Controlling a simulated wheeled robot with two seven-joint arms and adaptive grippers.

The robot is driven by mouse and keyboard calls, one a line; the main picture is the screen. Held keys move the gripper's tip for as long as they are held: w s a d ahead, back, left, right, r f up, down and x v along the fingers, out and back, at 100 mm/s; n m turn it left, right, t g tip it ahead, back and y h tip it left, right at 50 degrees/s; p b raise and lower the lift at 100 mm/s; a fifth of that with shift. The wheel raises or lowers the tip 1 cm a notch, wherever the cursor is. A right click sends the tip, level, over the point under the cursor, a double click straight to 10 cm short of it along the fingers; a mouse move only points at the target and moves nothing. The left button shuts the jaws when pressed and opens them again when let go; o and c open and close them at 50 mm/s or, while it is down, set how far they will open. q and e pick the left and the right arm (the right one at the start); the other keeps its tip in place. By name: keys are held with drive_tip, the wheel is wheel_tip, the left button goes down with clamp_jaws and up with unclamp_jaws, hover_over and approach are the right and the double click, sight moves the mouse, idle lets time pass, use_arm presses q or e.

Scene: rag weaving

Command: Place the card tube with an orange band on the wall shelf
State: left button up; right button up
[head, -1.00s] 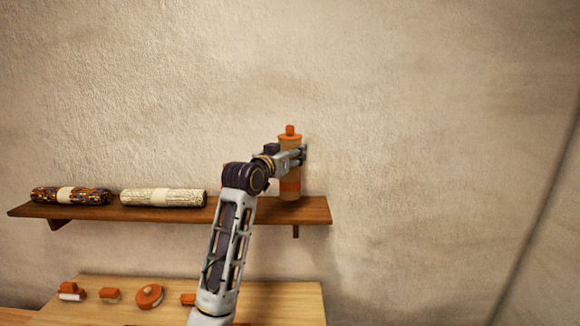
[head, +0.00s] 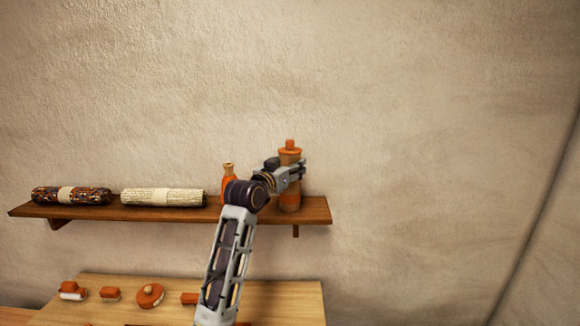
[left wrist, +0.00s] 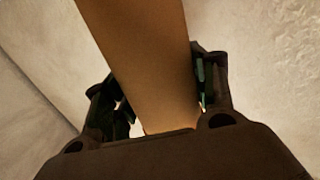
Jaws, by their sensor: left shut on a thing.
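The tan card tube with an orange band (head: 289,203) is upright over the right end of the wall shelf (head: 160,213). It has an orange cap with a knob on top. My left gripper (head: 301,170) is shut around the upper part of the tube. The tube's base appears at the shelf's top surface; I cannot tell if it bears weight there. In the left wrist view the tan tube (left wrist: 140,55) passes between the fingers (left wrist: 160,95). My right gripper is not in view.
A small orange bottle (head: 228,180) stands on the shelf left of the tube, partly behind my arm. A dark patterned roll (head: 45,196) and a pale roll (head: 140,197) lie further left. Below, a wooden table (head: 280,300) holds several orange items.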

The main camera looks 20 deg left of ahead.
use_arm(q)
drive_tip(key=o, duration=1.3)
drive_tip(key=shift+c, duration=0.2)
drive_tip(key=shift+o, duration=0.7)
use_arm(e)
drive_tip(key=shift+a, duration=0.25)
use_arm(q)
drive_tip(key=shift+r, duration=0.1)
drive_tip(key=shift+s, duration=0.1)
drive_tip(key=s+a+b, duration=0.2)
drive_tip(key=s, duration=0.9)
drive_tip(key=shift+s+a, duration=0.15)
drive_tip(key=shift+s, duration=0.15)
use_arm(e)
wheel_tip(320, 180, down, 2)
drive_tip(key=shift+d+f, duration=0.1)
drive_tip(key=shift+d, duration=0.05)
